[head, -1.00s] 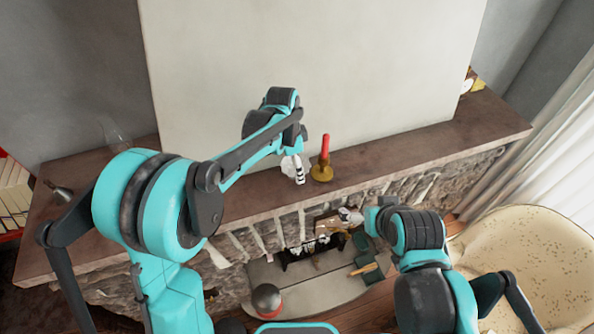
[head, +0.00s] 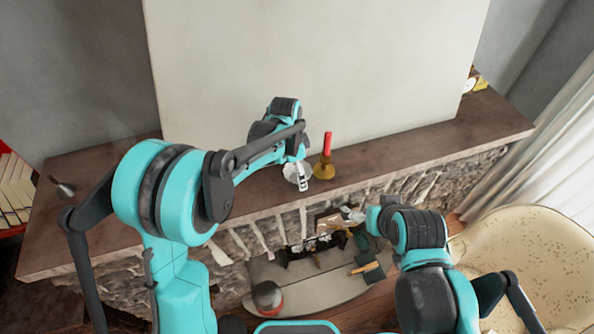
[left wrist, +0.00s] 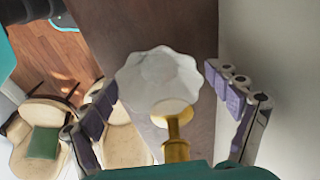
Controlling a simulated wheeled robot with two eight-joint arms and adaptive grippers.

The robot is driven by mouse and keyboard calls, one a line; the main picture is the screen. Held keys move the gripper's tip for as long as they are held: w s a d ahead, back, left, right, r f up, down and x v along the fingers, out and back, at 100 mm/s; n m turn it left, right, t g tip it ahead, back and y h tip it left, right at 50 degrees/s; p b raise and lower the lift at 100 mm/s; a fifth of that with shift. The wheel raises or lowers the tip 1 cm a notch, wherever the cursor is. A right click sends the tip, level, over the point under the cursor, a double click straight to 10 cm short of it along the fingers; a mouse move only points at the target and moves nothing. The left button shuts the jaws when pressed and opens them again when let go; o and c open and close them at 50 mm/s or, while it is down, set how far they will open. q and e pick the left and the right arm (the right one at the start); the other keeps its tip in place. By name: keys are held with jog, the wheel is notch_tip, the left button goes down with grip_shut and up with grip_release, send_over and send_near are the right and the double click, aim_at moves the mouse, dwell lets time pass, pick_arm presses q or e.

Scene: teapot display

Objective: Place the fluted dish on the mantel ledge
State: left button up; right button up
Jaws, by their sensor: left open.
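The white fluted dish (left wrist: 158,72) has a scalloped rim and shows between the spread fingers of my left gripper (left wrist: 163,92) in the left wrist view. Gaps show between the dish and the fingers on both sides. It lies mostly in front of the brown mantel ledge (left wrist: 165,25); I cannot tell whether it rests flat on it. In the head view the dish (head: 290,171) is partly hidden by my open left gripper (head: 302,178), above the front part of the mantel ledge (head: 400,150). My right gripper (head: 350,215) is lower, before the fireplace; its jaws are unclear.
A brass candlestick (head: 323,171) with a red candle stands on the ledge just right of the dish; it also shows in the left wrist view (left wrist: 176,148). A cream chair (head: 525,265) stands at the right. Several items lie on the hearth.

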aim_at(293, 178)
pick_arm(q)
notch_tip(293, 178, up, 12)
jog(key=a, duration=0.1)
jog(key=s+a+r+n+t, duration=0.35)
jog(key=s+a+n, duration=0.35)
jog(key=s+a, duration=0.3)
jog(key=s+a+f+n+t+y, duration=0.1)
jog(key=s+a+f+n+t, duration=0.2)
jog(key=s+a+n, duration=0.4)
jog(key=s+f, duration=0.1)
jog(key=s, duration=0.2)
jog(key=shift+a+n, duration=0.15)
jog(key=shift+n, duration=0.15)
